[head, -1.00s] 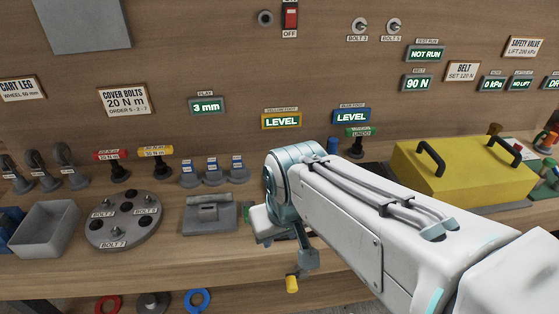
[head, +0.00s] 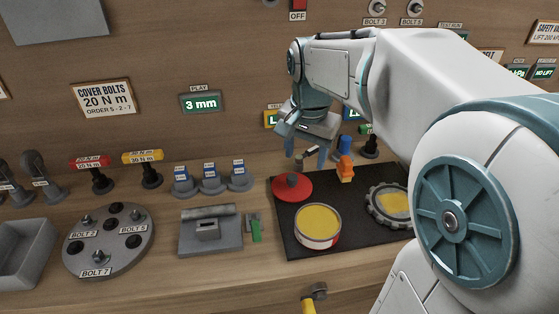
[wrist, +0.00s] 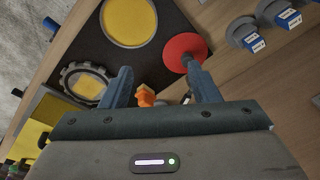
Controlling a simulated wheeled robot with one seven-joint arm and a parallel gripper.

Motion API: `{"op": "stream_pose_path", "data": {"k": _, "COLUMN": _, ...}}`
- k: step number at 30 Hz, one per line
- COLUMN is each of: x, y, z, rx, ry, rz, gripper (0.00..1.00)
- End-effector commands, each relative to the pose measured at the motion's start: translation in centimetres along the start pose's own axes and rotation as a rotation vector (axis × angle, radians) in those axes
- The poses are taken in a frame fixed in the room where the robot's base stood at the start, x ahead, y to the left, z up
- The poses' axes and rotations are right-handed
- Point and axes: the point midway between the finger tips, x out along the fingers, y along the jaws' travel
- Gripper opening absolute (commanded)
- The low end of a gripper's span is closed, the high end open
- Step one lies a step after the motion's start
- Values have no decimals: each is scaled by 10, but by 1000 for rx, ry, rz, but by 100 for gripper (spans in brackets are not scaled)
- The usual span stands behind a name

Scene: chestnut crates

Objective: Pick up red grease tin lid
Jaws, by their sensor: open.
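The red grease tin lid (head: 292,186) lies at the back left corner of a black mat (head: 285,222), with a small dark knob on top. The open grease tin (head: 317,225), full of yellow grease, stands just in front of it. My gripper (head: 309,160) is open and empty above the back of the mat, a little behind and right of the lid. In the wrist view the lid (wrist: 185,52) shows just beyond the right fingertip, and the tin (wrist: 130,20) is farther off. The gap between gripper and lid is hard to judge.
An orange-handled item (head: 346,168) stands on the mat close to my gripper. A toothed gear ring (head: 388,203) holds yellow grease at the right. A small green gauge (head: 255,228) and a grey block (head: 211,230) are left of the mat. Blue-tagged pieces (head: 210,178) stand behind.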

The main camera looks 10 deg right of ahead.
Motion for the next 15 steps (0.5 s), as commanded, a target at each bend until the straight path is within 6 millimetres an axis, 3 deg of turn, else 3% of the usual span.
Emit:
{"op": "stream_pose_path", "data": {"k": 1, "x": 16, "y": -12, "z": -16, "rx": 78, "ry": -17, "rz": 13, "gripper": 55}}
{"op": "stream_pose_path", "data": {"k": 6, "x": 40, "y": -46, "z": -59, "rx": 348, "ry": -57, "rz": 52, "gripper": 55}}
{"op": "stream_pose_path", "data": {"k": 15, "x": 69, "y": -76, "z": -98, "rx": 625, "ry": -93, "rz": 96, "gripper": 55}}
